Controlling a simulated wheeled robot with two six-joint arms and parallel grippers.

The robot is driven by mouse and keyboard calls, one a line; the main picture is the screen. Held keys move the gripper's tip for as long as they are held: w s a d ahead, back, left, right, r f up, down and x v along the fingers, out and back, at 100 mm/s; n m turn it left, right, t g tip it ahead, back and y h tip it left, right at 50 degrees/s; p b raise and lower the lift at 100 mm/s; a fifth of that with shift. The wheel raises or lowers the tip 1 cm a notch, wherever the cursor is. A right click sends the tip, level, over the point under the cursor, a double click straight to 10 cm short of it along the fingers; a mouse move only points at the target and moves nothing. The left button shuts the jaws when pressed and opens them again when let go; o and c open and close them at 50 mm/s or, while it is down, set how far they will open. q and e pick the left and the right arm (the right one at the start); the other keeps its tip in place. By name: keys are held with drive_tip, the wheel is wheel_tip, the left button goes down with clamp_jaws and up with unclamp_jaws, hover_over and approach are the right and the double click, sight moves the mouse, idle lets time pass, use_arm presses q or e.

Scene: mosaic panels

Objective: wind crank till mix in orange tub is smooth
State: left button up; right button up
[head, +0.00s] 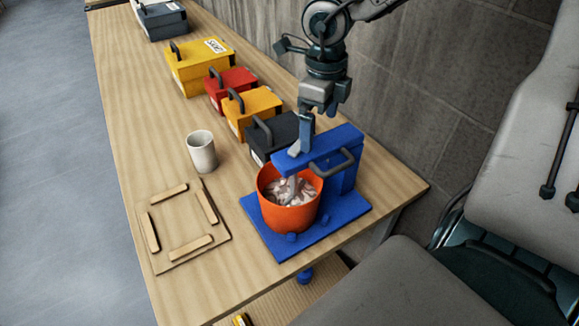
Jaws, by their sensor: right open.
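The orange tub (278,220) stands on the base of a blue mixer stand (350,211) near the table's front right corner. The mix (291,191) in it looks uneven, with pale and darker brownish patches. The stand's arm reaches over the tub. A grey-blue upright piece (306,133), which looks like the crank's grip, rises from a flat lever on top of it. My right gripper (319,108) is open and points down at the top of this piece. I cannot tell whether they touch. My left gripper is out of view.
A pale cup (201,152) stands left of the stand. A square wooden frame with several loose strips (151,232) lies at the front left. Yellow (197,69), red (230,92), yellow and dark (283,137) boxes line the wall side. The table's left side is mostly clear.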

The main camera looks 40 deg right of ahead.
wheel_tip(320, 180, up, 8)
drive_tip(key=p, duration=0.4)
drive_tip(key=shift+f, duration=0.2)
